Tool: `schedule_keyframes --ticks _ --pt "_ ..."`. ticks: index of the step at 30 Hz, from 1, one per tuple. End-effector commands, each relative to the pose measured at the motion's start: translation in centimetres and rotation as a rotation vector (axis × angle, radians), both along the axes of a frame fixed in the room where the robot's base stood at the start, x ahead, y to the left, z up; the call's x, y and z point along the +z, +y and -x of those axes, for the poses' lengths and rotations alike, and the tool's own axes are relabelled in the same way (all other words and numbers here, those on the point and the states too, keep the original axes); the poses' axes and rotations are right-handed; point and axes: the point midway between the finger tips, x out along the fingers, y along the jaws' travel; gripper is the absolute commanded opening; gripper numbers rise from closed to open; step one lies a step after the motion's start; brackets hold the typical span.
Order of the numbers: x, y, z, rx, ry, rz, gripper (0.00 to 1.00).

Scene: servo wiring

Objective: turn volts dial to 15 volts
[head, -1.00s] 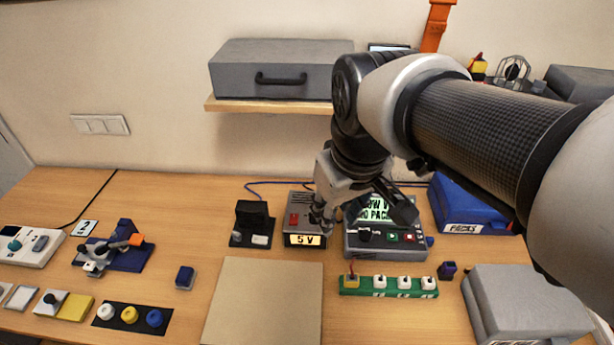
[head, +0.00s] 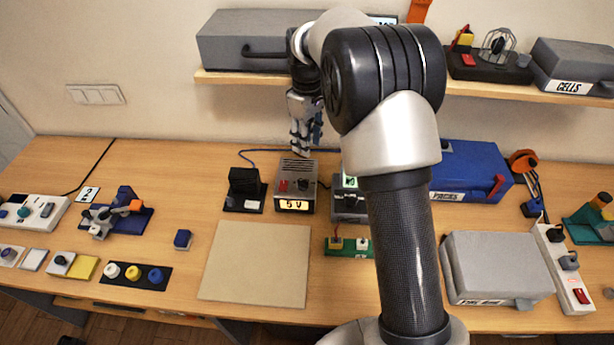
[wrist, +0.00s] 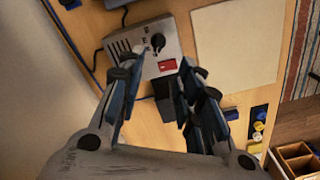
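The grey power supply (head: 296,170) stands at the back of the table, its lit front display (head: 294,205) reading 5 V. Its black volts dial (head: 303,185) is on the sloped top face, beside a red switch (head: 284,186). In the wrist view, the dial (wrist: 157,42) lies beyond my fingertips, with the red switch (wrist: 167,65) nearer to them. My gripper (head: 302,152) hangs above the supply's rear edge, pointing down. In the wrist view, my gripper (wrist: 156,80) has its fingers spread apart with nothing between them. The fingers look apart from the dial. The dial's scale is too small to read.
A black device (head: 244,188) stands close to the supply's left. A meter box (head: 349,205), partly hidden by my arm, stands to its right. A beige board (head: 255,264) lies in front. The shelf (head: 230,77) with a grey case (head: 250,40) overhangs the back.

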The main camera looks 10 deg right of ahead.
Motion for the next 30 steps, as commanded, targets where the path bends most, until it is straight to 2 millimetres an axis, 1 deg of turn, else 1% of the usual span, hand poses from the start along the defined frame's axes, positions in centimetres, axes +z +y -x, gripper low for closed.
schedule_keyframes --ticks 1,5,12,18,21,24,30 --pt "-1.0 0.0 0.1 -0.001 0.003 0.0 0.33" --pt "-3.7 0.0 0.1 -0.001 0.004 0.0 0.33" --pt "-9.0 0.0 0.1 -0.002 0.004 0.0 0.33" --pt "-13.0 0.0 0.1 -0.002 0.003 0.0 0.33" --pt "-14.5 0.0 0.1 -0.002 0.001 0.0 0.33" --pt "-15.4 0.0 0.1 -0.002 0.001 0.001 0.33" --pt "-16.2 0.0 0.1 -0.002 -0.001 0.0 0.33"
